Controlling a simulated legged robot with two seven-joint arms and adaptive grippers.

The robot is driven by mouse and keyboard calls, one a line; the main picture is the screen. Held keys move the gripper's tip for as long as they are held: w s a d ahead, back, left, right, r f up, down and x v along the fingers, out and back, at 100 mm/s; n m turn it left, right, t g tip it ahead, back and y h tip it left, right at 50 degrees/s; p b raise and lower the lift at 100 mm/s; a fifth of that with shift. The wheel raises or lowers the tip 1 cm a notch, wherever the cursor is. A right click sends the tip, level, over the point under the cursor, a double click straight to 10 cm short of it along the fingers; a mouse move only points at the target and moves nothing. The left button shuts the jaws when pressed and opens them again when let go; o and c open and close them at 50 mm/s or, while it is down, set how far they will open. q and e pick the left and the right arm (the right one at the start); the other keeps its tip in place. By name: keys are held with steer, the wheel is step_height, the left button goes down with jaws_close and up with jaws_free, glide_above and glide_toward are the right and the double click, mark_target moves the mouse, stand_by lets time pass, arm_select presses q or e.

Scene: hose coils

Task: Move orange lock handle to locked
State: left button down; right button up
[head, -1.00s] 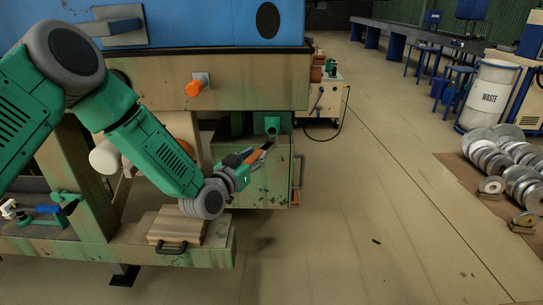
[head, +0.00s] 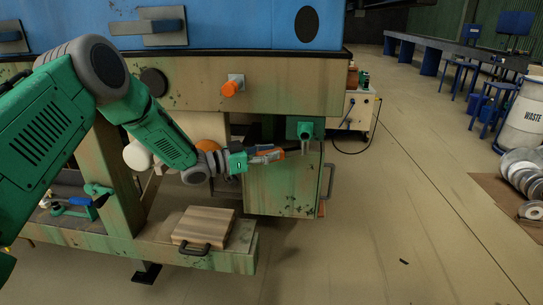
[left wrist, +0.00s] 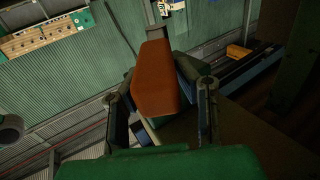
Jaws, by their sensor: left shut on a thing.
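The orange lock handle (head: 270,153) lies almost level in the head view, below and left of a green mount (head: 305,129) on the machine. A dark bar runs from its right end toward the mount. My left gripper (head: 262,155) is shut around the orange grip. In the left wrist view the orange handle (left wrist: 155,82) sits between the two fingers of my left gripper (left wrist: 160,108), which partly hide its sides. My right gripper is not in view.
A separate orange knob (head: 230,88) sticks out of the machine front above. A green cabinet (head: 283,185) stands just below the handle. A wooden block (head: 203,226) lies on the low ledge. The floor at right is open, with metal discs (head: 522,168) at the edge.

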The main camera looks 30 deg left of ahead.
arm_select(q)
steer(key=shift+f, duration=0.1)
steer(key=c, duration=1.2)
jaws_free()
steer(key=v, duration=1.1)
steer(key=shift+s+a, duration=0.25)
steer(key=shift+a, duration=0.1)
steer(key=shift+f, duration=0.1)
